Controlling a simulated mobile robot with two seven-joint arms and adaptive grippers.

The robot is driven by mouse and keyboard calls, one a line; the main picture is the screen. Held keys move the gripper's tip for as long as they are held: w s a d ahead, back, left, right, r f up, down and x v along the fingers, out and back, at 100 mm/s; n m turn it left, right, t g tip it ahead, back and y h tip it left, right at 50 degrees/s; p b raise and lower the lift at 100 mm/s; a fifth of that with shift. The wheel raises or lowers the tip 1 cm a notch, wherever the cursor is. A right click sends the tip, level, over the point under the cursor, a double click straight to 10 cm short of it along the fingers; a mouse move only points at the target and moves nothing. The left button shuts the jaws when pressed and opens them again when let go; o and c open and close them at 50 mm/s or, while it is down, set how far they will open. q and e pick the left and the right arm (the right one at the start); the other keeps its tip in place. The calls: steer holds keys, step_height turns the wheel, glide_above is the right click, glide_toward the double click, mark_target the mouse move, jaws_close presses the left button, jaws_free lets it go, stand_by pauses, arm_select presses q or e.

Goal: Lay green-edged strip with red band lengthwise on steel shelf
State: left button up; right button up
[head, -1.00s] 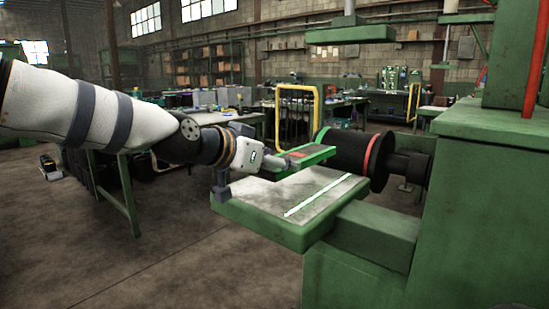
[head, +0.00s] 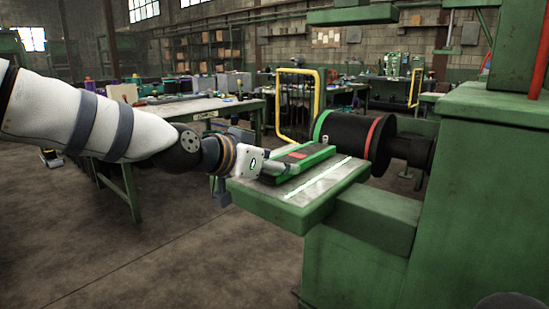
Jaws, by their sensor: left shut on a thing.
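The green-edged strip (head: 318,158) has a dark top with a red band (head: 299,155) across it. It lies roughly level along the far-left side of the steel shelf (head: 330,185), its length running much like the shelf's bright line. I cannot tell whether it touches the shelf or hovers just above. My left gripper (head: 274,169) is shut on the strip's near end, and its fingers partly hide that end. The shelf is a grey plate with green sides. My right gripper is not in view.
A black drum (head: 351,138) with green and red rings stands just behind the shelf. The green machine body (head: 485,190) fills the right side. A yellow-framed rack (head: 318,108) and a cluttered workbench (head: 190,108) stand behind. The shelf's near part is bare.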

arm_select(q)
steer(key=shift+f, duration=0.15)
steer(key=o, duration=1.2)
steer(key=shift+o, duration=0.2)
